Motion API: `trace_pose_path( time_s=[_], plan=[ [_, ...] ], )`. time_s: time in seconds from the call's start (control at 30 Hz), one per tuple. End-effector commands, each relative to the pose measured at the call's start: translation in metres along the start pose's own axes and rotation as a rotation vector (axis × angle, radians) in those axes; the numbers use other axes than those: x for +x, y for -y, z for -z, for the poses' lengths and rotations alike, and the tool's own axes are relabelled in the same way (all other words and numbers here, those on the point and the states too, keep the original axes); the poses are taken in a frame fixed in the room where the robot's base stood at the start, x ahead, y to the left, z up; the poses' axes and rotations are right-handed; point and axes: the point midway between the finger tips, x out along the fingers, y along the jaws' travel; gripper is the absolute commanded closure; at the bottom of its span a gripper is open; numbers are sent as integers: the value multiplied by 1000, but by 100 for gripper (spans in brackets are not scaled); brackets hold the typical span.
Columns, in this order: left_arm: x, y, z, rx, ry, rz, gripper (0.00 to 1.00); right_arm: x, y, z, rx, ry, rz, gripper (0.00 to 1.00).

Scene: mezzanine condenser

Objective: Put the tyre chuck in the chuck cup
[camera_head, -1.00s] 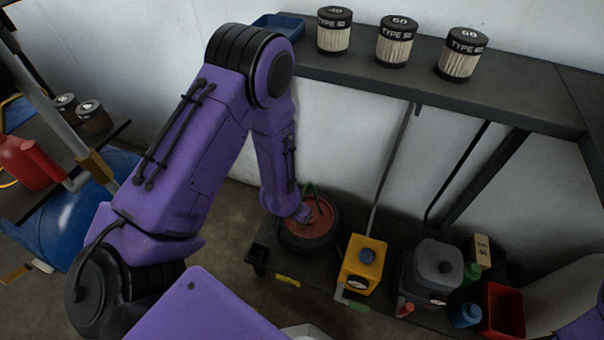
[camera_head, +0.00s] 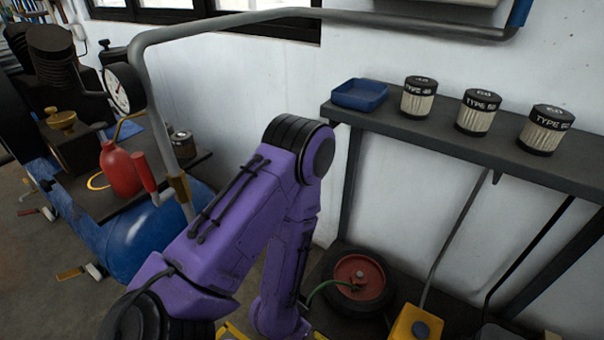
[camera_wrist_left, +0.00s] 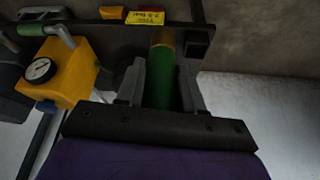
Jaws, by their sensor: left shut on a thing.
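In the left wrist view my left gripper (camera_wrist_left: 161,78) is shut on a green cylinder with a brass-coloured end (camera_wrist_left: 161,75), which looks like the tyre chuck. The brass end points away from the gripper, towards a dark shelf edge. In the head view my left arm hangs down in front of the lower shelf, and its gripper is out of sight at the bottom. I cannot pick out the chuck cup for certain in either current view. My right gripper is not in view.
A wheel with a red hub (camera_head: 359,276) and a green hose lies right of my arm. A yellow unit (camera_head: 413,326) stands beside it; its gauge shows in the wrist view (camera_wrist_left: 40,70). Filters and a blue tray (camera_head: 359,94) sit on the upper shelf. A red bottle (camera_head: 121,170) stands left.

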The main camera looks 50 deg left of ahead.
Motion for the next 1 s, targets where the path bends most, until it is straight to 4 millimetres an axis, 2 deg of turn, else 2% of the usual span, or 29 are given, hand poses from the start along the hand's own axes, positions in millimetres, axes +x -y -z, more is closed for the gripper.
trace_pose_path(
  time_s=[0.07,0.17,0.27,0.4,0.43,0.57,0.7,1.0],
  plan=[
    [-8,0,-10,23,-2,-12,100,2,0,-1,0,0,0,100],
    [-11,3,-5,67,-6,-27,100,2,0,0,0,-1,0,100],
    [6,11,0,82,-10,-31,100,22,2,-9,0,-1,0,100],
    [33,31,14,82,-14,-32,100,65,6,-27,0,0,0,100],
    [36,35,18,80,-13,-32,100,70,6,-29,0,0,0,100],
    [55,61,41,79,-8,-32,100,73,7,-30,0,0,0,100],
    [92,78,46,81,-3,-33,100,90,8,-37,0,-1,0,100],
    [126,95,53,81,-2,-32,100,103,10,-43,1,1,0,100]
  ],
)
